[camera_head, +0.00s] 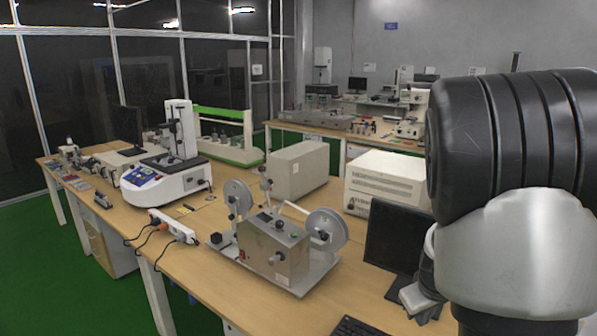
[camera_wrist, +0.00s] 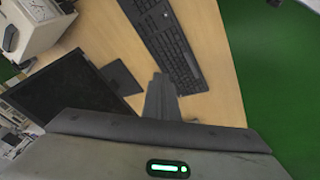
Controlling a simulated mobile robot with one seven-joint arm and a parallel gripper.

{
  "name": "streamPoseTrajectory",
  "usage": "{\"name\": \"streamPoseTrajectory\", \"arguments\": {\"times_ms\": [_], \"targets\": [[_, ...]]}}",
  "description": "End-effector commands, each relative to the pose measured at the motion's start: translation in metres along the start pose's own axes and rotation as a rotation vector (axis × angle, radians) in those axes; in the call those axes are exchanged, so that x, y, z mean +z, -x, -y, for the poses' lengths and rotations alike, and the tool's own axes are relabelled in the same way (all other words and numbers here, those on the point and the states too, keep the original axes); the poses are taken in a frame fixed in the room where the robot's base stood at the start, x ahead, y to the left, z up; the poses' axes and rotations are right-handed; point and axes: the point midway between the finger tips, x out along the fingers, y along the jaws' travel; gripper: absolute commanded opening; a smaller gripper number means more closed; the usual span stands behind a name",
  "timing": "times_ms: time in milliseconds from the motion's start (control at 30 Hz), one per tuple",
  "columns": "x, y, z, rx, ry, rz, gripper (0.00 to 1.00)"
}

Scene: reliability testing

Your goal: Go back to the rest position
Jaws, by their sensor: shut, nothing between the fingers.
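My gripper (camera_wrist: 160,98) shows in the wrist view as a dark narrow pair of fingers, closed together and empty. It is above the wooden desk (camera_wrist: 208,70), beside a black keyboard (camera_wrist: 168,40) and a black monitor (camera_wrist: 70,92). In the head view, my arm fills the right side and hides part of the desk behind it. My gripper is not clearly seen there.
In the head view, the desk carries a reel machine (camera_head: 275,250), a white box instrument (camera_head: 388,182), a beige box (camera_head: 298,170), a white testing machine (camera_head: 166,182) and a power strip (camera_head: 173,228). The green floor (camera_head: 40,285) is clear at the left.

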Motion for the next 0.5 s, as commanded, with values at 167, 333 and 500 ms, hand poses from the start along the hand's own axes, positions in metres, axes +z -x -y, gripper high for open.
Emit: {"name": "streamPoseTrajectory", "arguments": {"times_ms": [167, 333, 500], "targets": [[-0.020, 0.104, 0.059, -0.147, -0.103, -0.103, 0.00], [-0.005, 0.191, 0.106, -0.221, -0.162, -0.145, 0.00], [0.030, 0.255, 0.136, -0.217, -0.209, -0.160, 0.00]]}}
